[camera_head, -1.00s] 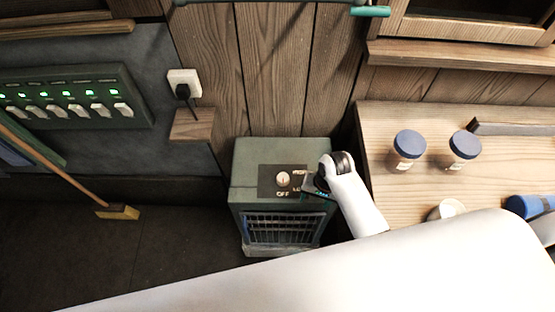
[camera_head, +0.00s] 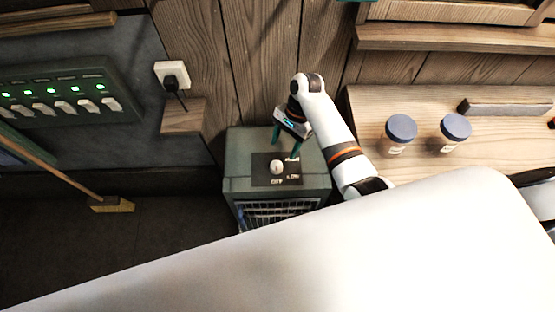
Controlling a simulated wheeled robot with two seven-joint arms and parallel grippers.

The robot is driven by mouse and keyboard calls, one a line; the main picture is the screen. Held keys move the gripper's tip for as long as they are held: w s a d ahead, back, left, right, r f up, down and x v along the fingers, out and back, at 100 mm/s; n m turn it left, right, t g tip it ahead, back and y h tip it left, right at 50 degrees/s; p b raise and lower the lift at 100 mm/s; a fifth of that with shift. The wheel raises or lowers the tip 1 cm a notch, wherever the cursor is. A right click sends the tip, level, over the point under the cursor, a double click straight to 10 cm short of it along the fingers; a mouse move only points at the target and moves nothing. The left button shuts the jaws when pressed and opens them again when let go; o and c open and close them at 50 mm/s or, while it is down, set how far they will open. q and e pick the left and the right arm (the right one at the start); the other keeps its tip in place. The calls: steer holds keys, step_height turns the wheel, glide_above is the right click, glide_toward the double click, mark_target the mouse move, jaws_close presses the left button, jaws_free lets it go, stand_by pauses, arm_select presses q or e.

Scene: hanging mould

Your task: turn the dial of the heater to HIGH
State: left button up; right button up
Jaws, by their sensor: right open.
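The heater (camera_head: 238,160) is a green-grey box with a grille on its front, standing on the floor against the wooden wall. Its pale round dial (camera_head: 277,167) sits on a dark plate (camera_head: 260,180) on top, with small labels around it that are too small to read surely. My right gripper (camera_head: 286,146) is above the back of the heater top, beyond the dial and a little to its right. Its two green fingers are apart and point down, with nothing between them, clear of the dial. My left gripper is not in view.
A wooden bench (camera_head: 362,118) on the right holds two blue-lidded jars (camera_head: 400,130) and a grey bar (camera_head: 505,107). A switch panel (camera_head: 60,95) and a plugged socket (camera_head: 172,75) are on the left wall.

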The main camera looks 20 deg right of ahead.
mark_target(276, 165)
steer(key=x, duration=0.8)
steer(key=shift+f, duration=0.15)
steer(key=c, duration=1)
